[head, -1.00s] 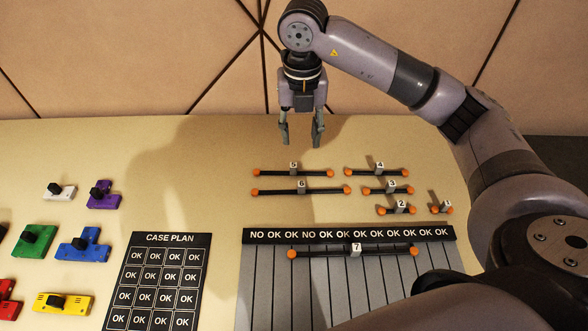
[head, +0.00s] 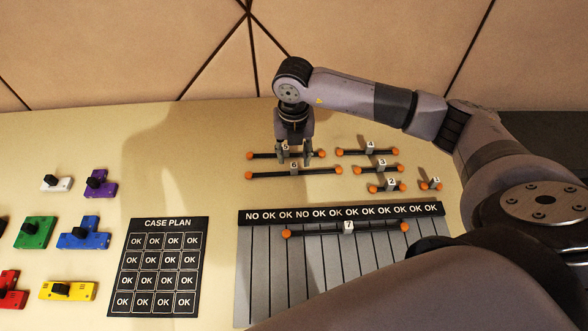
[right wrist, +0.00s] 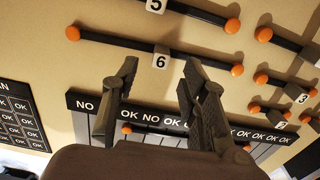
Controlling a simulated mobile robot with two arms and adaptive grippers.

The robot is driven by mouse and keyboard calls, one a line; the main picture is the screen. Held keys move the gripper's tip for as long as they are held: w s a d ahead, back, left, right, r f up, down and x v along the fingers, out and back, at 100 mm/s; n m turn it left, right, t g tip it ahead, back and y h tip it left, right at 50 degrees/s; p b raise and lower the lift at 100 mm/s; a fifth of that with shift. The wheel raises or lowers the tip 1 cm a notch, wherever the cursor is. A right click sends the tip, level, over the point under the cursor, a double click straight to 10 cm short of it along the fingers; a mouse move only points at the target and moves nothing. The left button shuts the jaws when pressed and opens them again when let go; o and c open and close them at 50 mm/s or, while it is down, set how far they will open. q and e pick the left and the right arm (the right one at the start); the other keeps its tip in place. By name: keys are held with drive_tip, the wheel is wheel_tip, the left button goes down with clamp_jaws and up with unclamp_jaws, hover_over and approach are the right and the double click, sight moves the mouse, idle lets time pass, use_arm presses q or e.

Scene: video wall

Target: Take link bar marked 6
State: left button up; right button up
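The link bar marked 6 (head: 312,173) is a black rod with orange end balls and a grey numbered block, lying on the table below bar 5 in the head view. In the right wrist view bar 6 (right wrist: 125,46) lies whole, just beyond the fingertips. My right gripper (head: 295,160) is open and empty, above the table near bars 5 and 6. In the right wrist view its two fingers (right wrist: 157,75) are apart with nothing between them. My left gripper is not in view.
Bar 5 (head: 265,155) lies close behind bar 6. Bars 4 (head: 390,153), 3 (head: 388,168), 2 (head: 378,189) and 1 (head: 427,187) lie to the right. Bar 7 (head: 320,231) lies on the striped panel (head: 258,290). The case plan (head: 168,222) and coloured blocks are left.

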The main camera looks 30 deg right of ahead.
sight(294, 165)
drive_tip(key=shift+f, duration=1.9)
drive_tip(key=shift+c, duration=0.6)
clamp_jaws()
